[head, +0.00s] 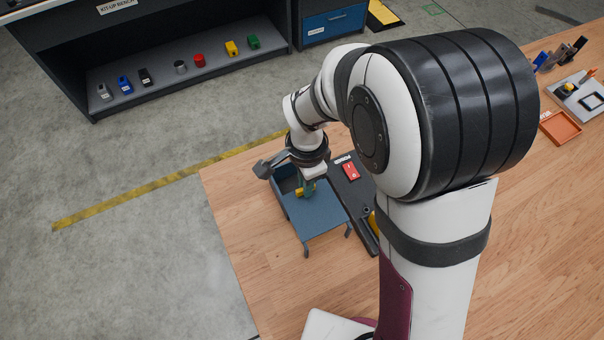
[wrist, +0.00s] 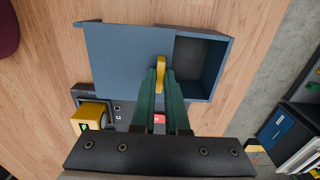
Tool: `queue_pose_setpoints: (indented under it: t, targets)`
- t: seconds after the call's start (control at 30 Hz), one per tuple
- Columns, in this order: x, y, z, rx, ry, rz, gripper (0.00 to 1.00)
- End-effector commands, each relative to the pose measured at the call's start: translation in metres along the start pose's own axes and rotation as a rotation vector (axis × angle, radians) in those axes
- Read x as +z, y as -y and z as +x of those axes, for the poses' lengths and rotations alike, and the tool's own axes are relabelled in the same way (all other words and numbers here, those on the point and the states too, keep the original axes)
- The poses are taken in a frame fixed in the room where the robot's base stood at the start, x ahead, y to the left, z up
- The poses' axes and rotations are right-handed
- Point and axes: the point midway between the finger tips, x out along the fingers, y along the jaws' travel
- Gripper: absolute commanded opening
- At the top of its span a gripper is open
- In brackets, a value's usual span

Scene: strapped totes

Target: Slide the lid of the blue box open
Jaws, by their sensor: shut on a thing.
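The blue box (wrist: 222,50) sits on the wooden table, and it also shows in the head view (head: 283,184) below my wrist. Its flat blue lid (wrist: 120,60) is shifted to the left in the wrist view, baring a dark compartment at the right; I see nothing inside that part. A yellow handle (wrist: 160,74) stands at the lid's right edge. My gripper (wrist: 161,80) has green fingers shut on the yellow handle. In the head view my gripper (head: 307,186) is partly hidden by the wrist above it.
A dark panel with a red switch (head: 351,171) lies close beside the box. An orange tray (head: 561,127) lies at the far right. The table in front of the box is largely bare.

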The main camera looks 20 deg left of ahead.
Motion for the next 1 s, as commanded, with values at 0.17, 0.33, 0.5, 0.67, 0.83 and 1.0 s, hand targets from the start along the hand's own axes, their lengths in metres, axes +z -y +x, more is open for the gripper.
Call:
queue_pose_setpoints:
  t: [0.17,0.33,0.5,0.67,0.83,1.0]
  targets:
    - [-0.001,0.001,0.0,-0.002,-0.002,-0.001,0.23]
    - [-0.001,0.001,0.0,-0.001,-0.001,-0.001,0.42]
    - [0.0,0.001,0.0,-0.001,-0.001,-0.001,0.42]
    - [0.0,0.002,-0.009,-0.004,-0.001,-0.001,0.42]
    - [-0.001,0.002,-0.052,-0.009,-0.002,0.0,0.42]
    - [-0.001,0.002,-0.108,-0.008,-0.002,0.0,0.42]
